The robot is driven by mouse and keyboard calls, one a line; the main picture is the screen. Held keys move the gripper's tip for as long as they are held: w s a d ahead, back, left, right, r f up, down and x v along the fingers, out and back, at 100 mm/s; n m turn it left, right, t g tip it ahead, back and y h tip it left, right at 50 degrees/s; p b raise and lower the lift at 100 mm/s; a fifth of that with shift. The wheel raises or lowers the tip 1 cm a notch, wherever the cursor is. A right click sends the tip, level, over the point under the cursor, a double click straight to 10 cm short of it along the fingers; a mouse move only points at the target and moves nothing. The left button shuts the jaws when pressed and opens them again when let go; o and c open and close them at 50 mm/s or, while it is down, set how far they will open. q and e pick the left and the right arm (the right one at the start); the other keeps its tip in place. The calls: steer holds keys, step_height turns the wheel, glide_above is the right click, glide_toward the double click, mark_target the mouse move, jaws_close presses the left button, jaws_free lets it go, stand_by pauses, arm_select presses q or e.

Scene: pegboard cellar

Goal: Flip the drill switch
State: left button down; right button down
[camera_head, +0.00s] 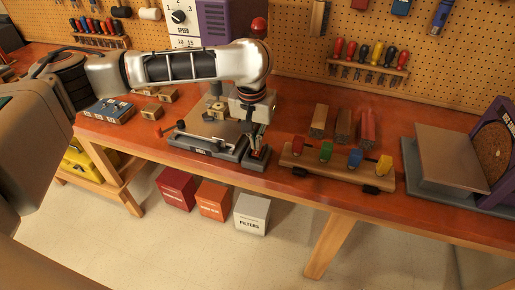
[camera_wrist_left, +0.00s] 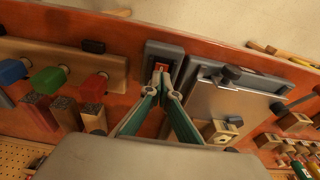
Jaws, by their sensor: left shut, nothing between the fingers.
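The drill switch (camera_wrist_left: 162,69) is a small rocker with a red part, set in a grey box (camera_wrist_left: 167,50) at the table's front edge. The same grey box (camera_head: 256,166) shows in the head view, just right of the drill's base (camera_head: 200,147). My left gripper (camera_head: 259,151) points down at the switch. In the left wrist view its fingertips (camera_wrist_left: 162,75) are together and empty, at or just above the switch; I cannot tell if they touch it. They hide part of the switch. My right gripper is in neither view.
A wooden rack (camera_head: 335,172) with coloured handles stands right of the switch. Wood blocks (camera_head: 344,124) lie behind it. A sander with a purple disc housing (camera_head: 497,150) is far right. Boxes (camera_head: 252,213) sit on the floor below.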

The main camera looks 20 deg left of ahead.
mark_target(256, 152)
arm_select(q)
steer(key=shift+r, duration=2.65)
